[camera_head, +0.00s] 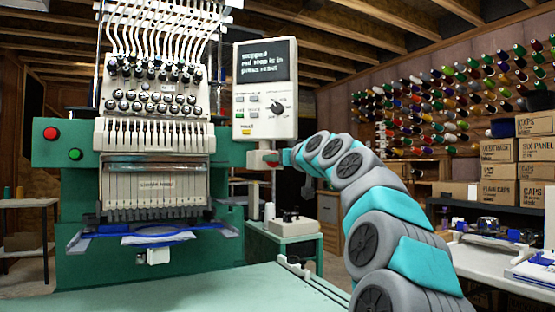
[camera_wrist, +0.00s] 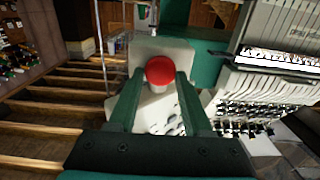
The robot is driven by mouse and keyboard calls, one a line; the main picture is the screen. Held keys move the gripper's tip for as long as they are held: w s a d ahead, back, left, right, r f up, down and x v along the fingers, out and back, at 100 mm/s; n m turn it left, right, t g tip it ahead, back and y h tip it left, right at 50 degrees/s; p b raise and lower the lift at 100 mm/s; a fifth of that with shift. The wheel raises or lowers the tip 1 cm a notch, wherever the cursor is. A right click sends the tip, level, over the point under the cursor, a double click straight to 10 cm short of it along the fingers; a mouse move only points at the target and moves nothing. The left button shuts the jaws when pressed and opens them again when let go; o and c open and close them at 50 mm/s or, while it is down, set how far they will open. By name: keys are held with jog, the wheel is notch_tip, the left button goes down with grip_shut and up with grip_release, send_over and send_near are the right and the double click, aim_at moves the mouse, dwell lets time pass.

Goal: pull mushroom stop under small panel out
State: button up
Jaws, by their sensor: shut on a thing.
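The small panel (camera_head: 283,80) is a white control box with a dark text screen, keys and a black knob, mounted beside the embroidery machine. Its lower part also shows in the wrist view (camera_wrist: 152,117), seen from an unusual angle. Under it is a pale housing with the red mushroom stop (camera_head: 270,161), partly hidden by my gripper (camera_head: 282,157). In the wrist view the round red head of the mushroom stop (camera_wrist: 159,70) sits between the two green fingers of my gripper (camera_wrist: 160,77), which is shut on it.
The embroidery machine (camera_head: 155,130) stands left, with another red button (camera_head: 51,133) and a green button (camera_head: 75,154) on its green side. A pale green table (camera_head: 160,285) lies in front. Cardboard boxes (camera_head: 497,172) and thread cones (camera_head: 450,100) are at the right.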

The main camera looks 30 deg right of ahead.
grip_shut()
dwell(0.8)
